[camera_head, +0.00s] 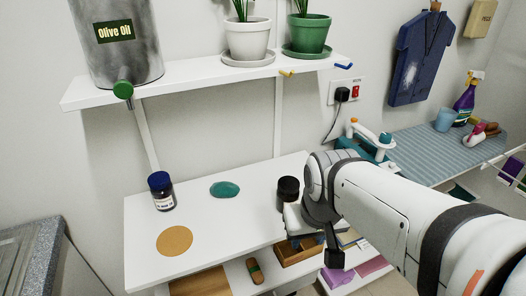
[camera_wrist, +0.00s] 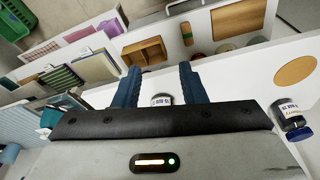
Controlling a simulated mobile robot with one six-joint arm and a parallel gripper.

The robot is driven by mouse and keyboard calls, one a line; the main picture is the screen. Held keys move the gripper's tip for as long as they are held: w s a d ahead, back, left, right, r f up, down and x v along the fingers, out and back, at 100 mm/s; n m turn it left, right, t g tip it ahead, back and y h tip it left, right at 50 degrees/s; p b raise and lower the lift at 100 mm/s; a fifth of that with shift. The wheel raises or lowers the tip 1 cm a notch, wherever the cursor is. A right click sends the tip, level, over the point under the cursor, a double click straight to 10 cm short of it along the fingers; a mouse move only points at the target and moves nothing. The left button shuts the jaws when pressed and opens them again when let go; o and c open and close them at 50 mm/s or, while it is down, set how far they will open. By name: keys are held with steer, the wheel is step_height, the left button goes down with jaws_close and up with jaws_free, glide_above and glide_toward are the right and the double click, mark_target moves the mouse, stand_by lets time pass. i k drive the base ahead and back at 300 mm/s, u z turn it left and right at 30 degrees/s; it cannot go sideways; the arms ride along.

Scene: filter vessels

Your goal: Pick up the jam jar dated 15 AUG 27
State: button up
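A jam jar with a blue lid and pale label (camera_head: 161,192) stands upright on the left of the white table; it also shows at the right of the wrist view (camera_wrist: 291,117). A second, dark-lidded jar (camera_head: 288,188) stands at the table's right side, beside my gripper. In the wrist view a jar with a white label (camera_wrist: 162,100) shows between the fingers, partly hidden by the gripper body. My gripper (camera_wrist: 158,72) is open, its blue fingers apart with gaps beside that jar. The date print is too small to read surely on either label.
An orange-brown disc (camera_head: 174,241) and a teal disc (camera_head: 225,189) lie on the table (camera_head: 140,222). Above it, a shelf (camera_head: 190,84) holds an olive oil drum (camera_head: 117,55) and two potted plants. Wooden trays and files sit below the table's right edge.

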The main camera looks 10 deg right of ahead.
mark_target(288, 192)
steer(key=u, duration=1.65)
steer(key=k, duration=1.3)
steer(key=z, duration=0.6)
steer(key=i, duration=1)
